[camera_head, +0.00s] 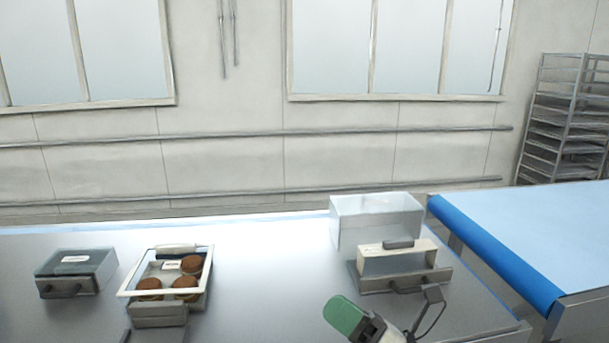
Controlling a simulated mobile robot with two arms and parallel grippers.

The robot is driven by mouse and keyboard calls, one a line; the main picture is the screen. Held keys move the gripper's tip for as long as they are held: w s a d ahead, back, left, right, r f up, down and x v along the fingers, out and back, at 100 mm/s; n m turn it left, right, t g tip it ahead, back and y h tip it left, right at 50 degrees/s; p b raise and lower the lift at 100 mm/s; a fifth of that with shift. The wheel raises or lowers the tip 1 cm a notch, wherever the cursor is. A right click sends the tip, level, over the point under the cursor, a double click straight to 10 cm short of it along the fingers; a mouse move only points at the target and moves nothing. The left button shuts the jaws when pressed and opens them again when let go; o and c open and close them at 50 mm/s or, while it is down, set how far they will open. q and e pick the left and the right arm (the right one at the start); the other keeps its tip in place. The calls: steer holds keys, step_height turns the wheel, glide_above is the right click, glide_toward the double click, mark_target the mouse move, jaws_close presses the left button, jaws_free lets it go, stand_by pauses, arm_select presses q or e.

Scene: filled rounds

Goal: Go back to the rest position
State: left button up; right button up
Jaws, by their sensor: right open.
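My right gripper (350,318) is at the bottom of the head view, right of the middle, with a green pad facing up and left. It is open and I see nothing held in it. It shows in front of a grey holder (405,281) with a pale block-like box (397,258) on it; I cannot tell the gap between them.
A white-rimmed tray (125,293) with a few brown rounds (150,284) is at left on the grey table (265,290). A dark lidded box (77,268) is farther left. A clear bin (376,218) stands behind the holder. A blue-edged conveyor (500,255) is at right.

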steer(key=s+d+f+m+t+h, duration=0.1)
steer(key=d+f+m+t+h, duration=0.1)
steer(key=d+f+m+h, duration=0.5)
steer(key=d+f+m+t+h, duration=0.15)
steer(key=m+h, duration=0.35)
steer(key=m, duration=0.6)
steer(key=s+d+f+m+t+h, duration=0.1)
steer(key=d+f+m+t+h, duration=0.25)
steer(key=m+h, duration=0.4)
steer(key=s+d+f+m+g, duration=0.3)
steer(key=s+f+m+g, duration=0.3)
steer(key=f+m+g, duration=0.15)
steer(key=s+f+m+g, duration=0.2)
steer(key=s+f+g, duration=0.2)
steer(key=s, duration=0.3)
steer(key=s+f+m+g, duration=0.2)
steer(key=s+f+g, duration=0.25)
steer(key=s, duration=0.35)
steer(key=s+a+f+x, duration=0.1)
steer(key=s+x, duration=0.2)
steer(key=x, duration=0.9)
steer(key=s+x, duration=0.2)
steer(key=x, duration=1)
steer(key=s+d+f+g, duration=0.1)
steer(key=s+d+f, duration=0.2)
steer(key=s+f, duration=1.3)
steer(key=shift+s+f, duration=0.35)
steer(key=shift+s, duration=0.05)
